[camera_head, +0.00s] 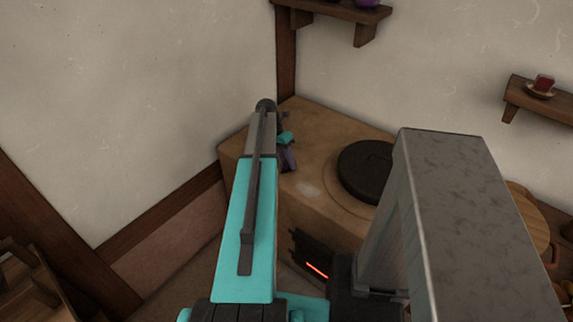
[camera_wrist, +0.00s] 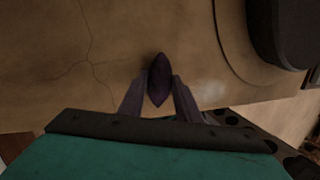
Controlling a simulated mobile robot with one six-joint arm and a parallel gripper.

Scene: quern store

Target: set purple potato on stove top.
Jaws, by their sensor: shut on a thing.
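In the wrist view my gripper (camera_wrist: 158,97) is shut on the purple potato (camera_wrist: 159,78), a dark, pointed oval between the two fingers. Below it in that view is the tan, cracked top of the stove (camera_wrist: 60,60); I cannot tell whether the potato touches it. In the head view the stove top (camera_head: 325,128) stands in the corner, with a round black plate (camera_head: 364,170) set in it. My gripper (camera_head: 288,158) shows there over the left part of the stove top, mostly hidden by my arm. The potato cannot be made out in the head view.
A glowing fire opening (camera_head: 317,269) is in the stove's front. A wall shelf (camera_head: 345,12) above holds a purple thing (camera_head: 367,3). Another shelf (camera_head: 537,101) at right holds a red item (camera_head: 544,82) on a dish. Walls close in behind the stove.

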